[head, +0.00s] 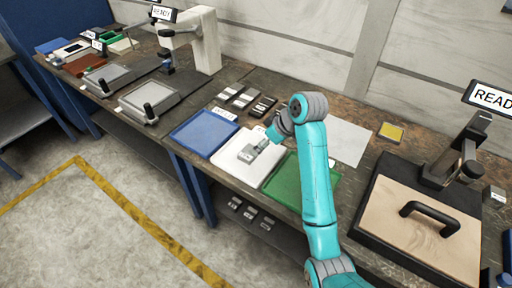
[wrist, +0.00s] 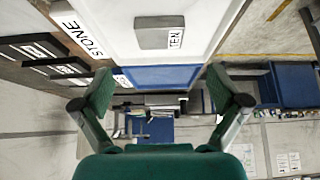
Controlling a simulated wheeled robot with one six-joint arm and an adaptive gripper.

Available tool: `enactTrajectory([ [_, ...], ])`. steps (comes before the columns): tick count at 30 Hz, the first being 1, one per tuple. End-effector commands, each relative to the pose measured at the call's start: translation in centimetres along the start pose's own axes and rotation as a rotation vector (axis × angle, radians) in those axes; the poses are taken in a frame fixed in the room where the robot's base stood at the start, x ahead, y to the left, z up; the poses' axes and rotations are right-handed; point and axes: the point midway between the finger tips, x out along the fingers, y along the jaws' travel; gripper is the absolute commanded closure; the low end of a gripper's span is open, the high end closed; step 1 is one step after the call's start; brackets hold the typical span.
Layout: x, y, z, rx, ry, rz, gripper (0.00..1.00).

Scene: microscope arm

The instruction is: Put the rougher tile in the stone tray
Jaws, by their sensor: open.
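A grey tile (head: 248,153) with a white label lies in the white tray (head: 232,158). My gripper (head: 262,143) is over the white tray, close to the tile in the head view. In the wrist view my gripper (wrist: 160,95) has its two green fingers spread wide with nothing between them. The tile shows beyond the fingers, apart from them. Its roughness cannot be told here.
A blue tray (head: 203,131) is left of the white tray and a green tray (head: 290,178) is right of it. Several dark labelled tiles (head: 245,98) lie behind. A yellow pad (head: 391,132) and a black-handled sandy plate (head: 415,232) are at right.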

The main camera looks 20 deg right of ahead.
Motion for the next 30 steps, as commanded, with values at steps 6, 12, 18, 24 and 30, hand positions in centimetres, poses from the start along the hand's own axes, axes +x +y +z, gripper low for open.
enactTrajectory([
  [6, -2.6, 0.0, 0.0, -0.001, 0.0, 0.001, 0.02],
  [12, -3.2, 0.0, 0.0, 0.0, 0.0, 0.0, 0.02],
  [18, -3.2, 0.0, 0.0, 0.0, -0.001, 0.0, 0.02],
  [24, -3.2, 0.0, 0.0, 0.0, -0.001, 0.0, 0.02],
  [30, -3.2, 0.0, 0.1, 0.0, -0.001, 0.0, 0.02],
])
